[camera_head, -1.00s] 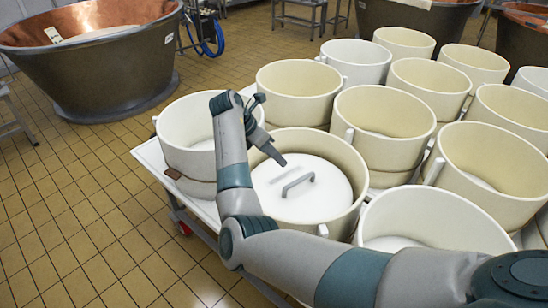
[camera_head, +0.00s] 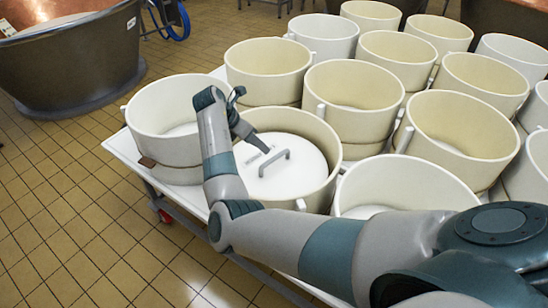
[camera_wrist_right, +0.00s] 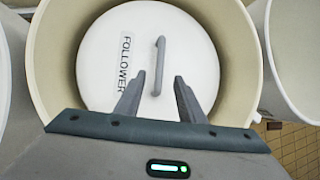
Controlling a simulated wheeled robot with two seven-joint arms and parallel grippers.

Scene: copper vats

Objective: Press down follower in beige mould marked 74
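The round white follower (camera_head: 308,170) lies inside a beige mould (camera_head: 331,188) at the front of the group. It has a grey bar handle (camera_head: 274,161) on top. In the right wrist view the follower (camera_wrist_right: 198,62) carries a label reading FOLLOWER, and the mould's wall (camera_wrist_right: 243,70) surrounds it. No number 74 is readable. My right gripper (camera_head: 265,146) is above the follower, close to the handle. In the right wrist view its two fingers (camera_wrist_right: 157,88) are apart and empty, with the near end of the handle (camera_wrist_right: 158,66) between and beyond the tips. My left gripper is not in view.
Several other beige and white moulds crowd the white table (camera_head: 122,150), one (camera_head: 172,110) directly left of the follower's mould and one (camera_head: 400,190) in front right. A large copper vat (camera_head: 70,60) stands back left. The tiled floor at left is clear.

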